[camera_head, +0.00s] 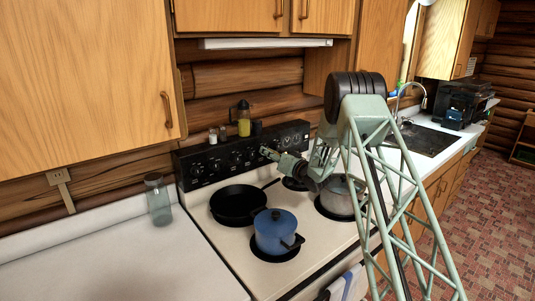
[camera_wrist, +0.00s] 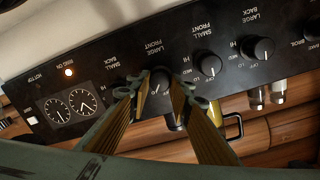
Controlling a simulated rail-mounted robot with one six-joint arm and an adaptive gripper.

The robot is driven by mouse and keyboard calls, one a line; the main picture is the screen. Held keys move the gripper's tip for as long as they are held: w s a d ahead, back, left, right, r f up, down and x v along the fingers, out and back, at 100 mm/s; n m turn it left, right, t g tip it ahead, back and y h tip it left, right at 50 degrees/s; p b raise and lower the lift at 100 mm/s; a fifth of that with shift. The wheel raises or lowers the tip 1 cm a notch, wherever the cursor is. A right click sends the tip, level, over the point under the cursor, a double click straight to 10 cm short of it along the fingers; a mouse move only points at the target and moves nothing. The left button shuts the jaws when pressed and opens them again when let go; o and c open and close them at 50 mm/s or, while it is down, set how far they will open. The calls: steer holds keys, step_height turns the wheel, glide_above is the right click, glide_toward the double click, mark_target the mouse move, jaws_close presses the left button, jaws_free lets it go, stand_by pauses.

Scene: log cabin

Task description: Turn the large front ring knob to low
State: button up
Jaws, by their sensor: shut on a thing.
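The black stove control panel (camera_head: 225,160) runs along the back of the stove. In the wrist view the panel (camera_wrist: 105,100) appears upside down, with labelled knobs. My gripper (camera_head: 268,152) reaches the panel right of its middle. In the wrist view my gripper (camera_wrist: 160,88) is shut on a black knob (camera_wrist: 159,76), one finger on each side. The label above this knob appears to read LARGE FRONT. Its pointer is mostly hidden by the fingers, so I cannot tell its setting. Two free knobs, one nearer (camera_wrist: 208,64) and one farther (camera_wrist: 262,49), show to its right.
A black skillet (camera_head: 238,203), a blue pot (camera_head: 276,232) and a grey pot (camera_head: 342,194) stand on the stove. Shakers and a yellow bottle (camera_head: 243,127) stand behind the panel.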

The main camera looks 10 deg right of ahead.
steer(key=o, duration=0.8)
steer(key=shift+o, duration=0.2)
steer(key=shift+s, duration=0.1)
steer(key=v, duration=1.1)
steer(key=shift+s+d, duration=0.25)
steer(key=shift+s, duration=0.1)
